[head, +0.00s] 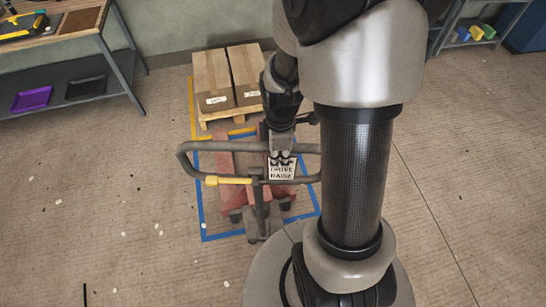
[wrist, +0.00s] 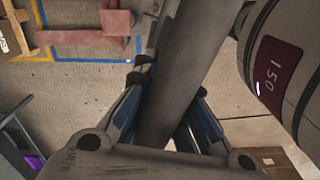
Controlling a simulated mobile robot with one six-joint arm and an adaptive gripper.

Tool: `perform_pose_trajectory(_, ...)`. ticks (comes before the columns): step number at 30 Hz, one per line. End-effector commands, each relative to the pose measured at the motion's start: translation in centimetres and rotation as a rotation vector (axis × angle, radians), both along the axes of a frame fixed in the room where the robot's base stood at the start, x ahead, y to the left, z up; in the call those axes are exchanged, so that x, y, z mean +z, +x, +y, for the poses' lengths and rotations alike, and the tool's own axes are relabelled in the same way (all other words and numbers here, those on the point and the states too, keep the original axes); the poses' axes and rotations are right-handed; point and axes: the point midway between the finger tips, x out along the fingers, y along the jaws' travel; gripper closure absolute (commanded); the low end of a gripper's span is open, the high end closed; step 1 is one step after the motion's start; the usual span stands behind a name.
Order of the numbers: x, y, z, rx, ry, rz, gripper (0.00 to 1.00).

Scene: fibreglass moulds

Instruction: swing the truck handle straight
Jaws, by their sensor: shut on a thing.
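The truck handle (head: 222,147) is a grey tube loop with a yellow lever (head: 232,181) and a plate (head: 282,169) lettered DRIVE RAISE. It stands above the pallet truck with red forks (head: 225,165), its stem going down to the base. My gripper (head: 282,154) is at the far bar of the loop, right of its middle. In the wrist view my gripper (wrist: 170,88) has its fingers on both sides of the grey bar (wrist: 172,70), shut on it. My arm hides the right end of the loop.
Two cardboard boxes (head: 211,78) sit on a pallet (head: 232,113) beyond the truck. Blue tape (head: 202,205) on the floor surrounds the truck. A workbench (head: 105,52) stands at the upper left and a shelf at the upper right. Floor left of the truck is clear except for small scraps.

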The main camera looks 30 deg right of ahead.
Motion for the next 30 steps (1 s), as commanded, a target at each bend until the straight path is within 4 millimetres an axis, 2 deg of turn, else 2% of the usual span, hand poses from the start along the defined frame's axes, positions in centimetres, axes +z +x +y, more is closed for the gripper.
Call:
perform_pose_trajectory(1, 0.7, 0.6, -0.4, 0.013, -0.008, -0.016, 1.0)
perform_pose_trajectory(11, 0.7, 0.6, -0.7, 0.038, -0.007, -0.016, 1.0)
perform_pose_trajectory(21, 0.8, 1.2, -3.0, 0.249, -0.008, -0.016, 1.0)
perform_pose_trajectory(30, 0.8, 1.2, -3.2, 0.278, -0.007, -0.016, 1.0)
